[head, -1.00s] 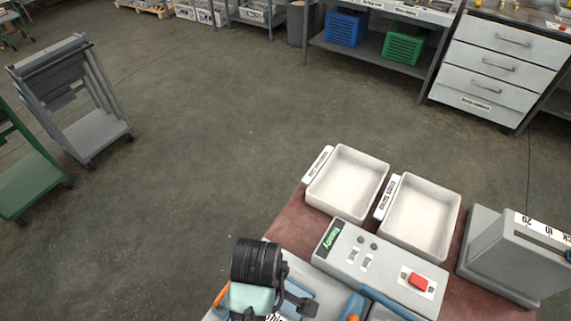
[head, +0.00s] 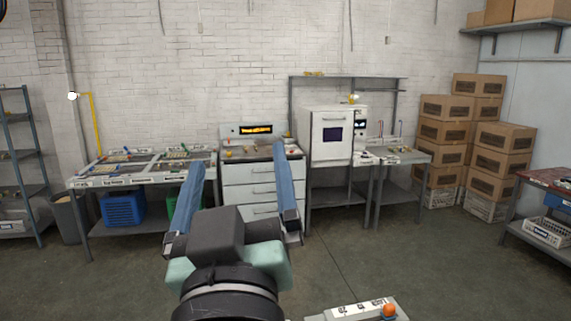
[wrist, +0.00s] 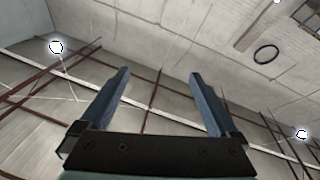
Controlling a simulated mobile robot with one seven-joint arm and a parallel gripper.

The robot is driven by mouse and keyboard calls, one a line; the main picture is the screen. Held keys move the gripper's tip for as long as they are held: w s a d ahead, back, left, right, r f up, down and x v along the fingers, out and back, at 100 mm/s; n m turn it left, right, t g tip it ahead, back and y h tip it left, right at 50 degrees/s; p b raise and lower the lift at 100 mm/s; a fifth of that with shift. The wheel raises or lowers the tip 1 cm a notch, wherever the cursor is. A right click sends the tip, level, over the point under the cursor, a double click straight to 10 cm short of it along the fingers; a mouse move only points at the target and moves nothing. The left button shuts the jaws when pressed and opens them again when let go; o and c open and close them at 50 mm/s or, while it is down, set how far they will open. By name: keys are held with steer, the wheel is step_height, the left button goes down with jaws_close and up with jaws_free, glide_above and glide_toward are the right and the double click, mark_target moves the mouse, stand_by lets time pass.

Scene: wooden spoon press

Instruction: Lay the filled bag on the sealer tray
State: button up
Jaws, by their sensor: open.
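My gripper (head: 236,170) is raised in front of the head camera, with its two blue fingers apart and nothing between them. In the wrist view my gripper (wrist: 164,88) is also open and empty, pointing toward the ceiling and upper wall. I see no filled bag and no sealer tray in the frames from now. A grey unit with an orange knob (head: 389,310) shows only in part at the bottom edge; I cannot tell whether it belongs to the sealer.
A long worktable (head: 118,181) stands at the back left, with a drawer cabinet (head: 250,185) beside it. A white oven-like machine (head: 331,136) stands right of that. Cardboard boxes (head: 447,130) are stacked at the right. A table (head: 549,181) stands at the right edge. Open floor lies between.

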steer(key=s+d+r+m+t+h, duration=0.2)
steer(key=s+d+r+m+t, duration=0.2)
steer(key=s+r, duration=0.4)
step_height(320, 180, up, 4)
steer(key=shift+s+d+t+h, duration=0.25)
steer(key=shift+d+t+h, duration=0.15)
steer(key=shift+d+t, duration=0.35)
